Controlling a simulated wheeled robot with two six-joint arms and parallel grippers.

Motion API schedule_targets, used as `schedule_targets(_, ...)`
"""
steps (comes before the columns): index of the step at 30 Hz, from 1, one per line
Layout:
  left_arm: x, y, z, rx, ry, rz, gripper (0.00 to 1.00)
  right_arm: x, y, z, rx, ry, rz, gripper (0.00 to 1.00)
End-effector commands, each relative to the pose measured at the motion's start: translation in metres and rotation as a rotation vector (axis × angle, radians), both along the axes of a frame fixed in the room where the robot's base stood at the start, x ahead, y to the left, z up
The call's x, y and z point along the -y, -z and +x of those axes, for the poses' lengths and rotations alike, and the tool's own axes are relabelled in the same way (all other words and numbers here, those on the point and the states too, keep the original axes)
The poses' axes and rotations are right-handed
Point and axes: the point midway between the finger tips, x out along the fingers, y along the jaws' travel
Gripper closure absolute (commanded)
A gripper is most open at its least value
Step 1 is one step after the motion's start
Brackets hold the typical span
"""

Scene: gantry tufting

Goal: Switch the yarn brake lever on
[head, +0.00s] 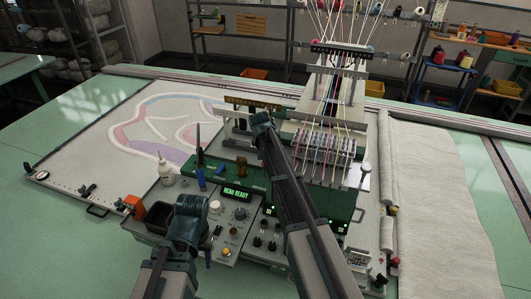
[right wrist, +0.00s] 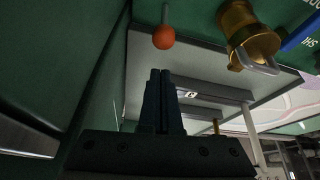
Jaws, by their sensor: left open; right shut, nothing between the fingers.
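A short lever with an orange ball knob (right wrist: 163,38) shows in the right wrist view, on a pale stem beside a grey panel; it appears to be the yarn brake lever. I cannot make it out in the head view, where my right arm covers that part of the machine. My right gripper (right wrist: 161,73) is shut and empty, its fingertips just short of the knob with a small gap visible. My left gripper (head: 190,215) is open and empty above the front left of the control console (head: 240,240), seen from behind.
A brass fitting (right wrist: 248,35) stands close beside the knob. Tufted cloth (head: 80,150) lies at left, plain cloth (head: 430,200) at right.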

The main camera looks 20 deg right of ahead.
Motion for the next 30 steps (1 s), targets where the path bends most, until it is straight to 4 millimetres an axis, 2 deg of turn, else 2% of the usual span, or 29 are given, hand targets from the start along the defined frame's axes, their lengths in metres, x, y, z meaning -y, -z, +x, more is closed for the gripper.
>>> schedule_targets(1,0.0,-0.001,0.0,0.0,0.0,0.0,0.5,-0.004,-0.001,-0.014,0.0,-0.001,0.0,1.0)
schedule_targets(5,0.0,0.0,0.0,0.0,0.0,0.0,0.5,-0.009,0.0,-0.023,0.0,0.0,0.0,1.0)
schedule_targets(30,0.0,0.008,0.0,0.0,-0.001,0.0,0.5,-0.015,0.0,-0.031,0.065,0.002,-0.046,1.0)
